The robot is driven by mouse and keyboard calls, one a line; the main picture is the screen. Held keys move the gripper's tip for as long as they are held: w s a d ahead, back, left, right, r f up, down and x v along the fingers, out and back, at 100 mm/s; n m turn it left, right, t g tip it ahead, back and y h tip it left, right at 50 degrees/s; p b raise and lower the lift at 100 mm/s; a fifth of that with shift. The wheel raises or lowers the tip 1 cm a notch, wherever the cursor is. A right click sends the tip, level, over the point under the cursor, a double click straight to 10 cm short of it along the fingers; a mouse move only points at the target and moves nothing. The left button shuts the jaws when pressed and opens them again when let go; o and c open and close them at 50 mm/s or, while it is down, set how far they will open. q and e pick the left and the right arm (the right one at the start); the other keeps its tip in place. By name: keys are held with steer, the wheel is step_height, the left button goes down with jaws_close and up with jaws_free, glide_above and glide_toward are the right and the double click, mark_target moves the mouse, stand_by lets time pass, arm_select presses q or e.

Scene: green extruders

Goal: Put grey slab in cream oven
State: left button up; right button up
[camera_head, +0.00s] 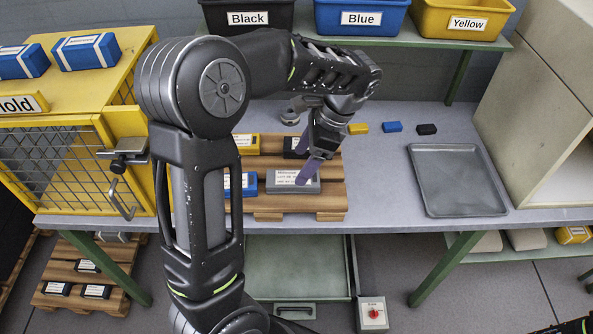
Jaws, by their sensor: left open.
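The grey slab (285,188), with a white label on top, lies on the front right part of a small wooden pallet (330,203) on the bench. My left gripper (304,166) is over the slab's right side, its purple fingers apart and pointing down. One fingertip overlaps the slab in the picture; I cannot tell whether it touches. The cream oven (528,97) stands at the bench's right end. Its inside shows only in part at the picture's right edge. My right gripper is not in view.
Blue, yellow and black blocks share the pallet. A grey metal tray (457,207) lies in front of the oven. Small yellow, blue and black pieces (392,127) lie behind it. A yellow mesh cabinet (62,160) stands left. Coloured bins (362,18) sit on the shelf above.

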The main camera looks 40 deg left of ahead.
arm_select(q)
steer(key=p+v, duration=0.4)
steer(key=v, duration=0.2)
steer(key=shift+r, duration=0.25)
steer(key=shift+o, duration=0.5)
steer(key=shift+w+d, duration=0.1)
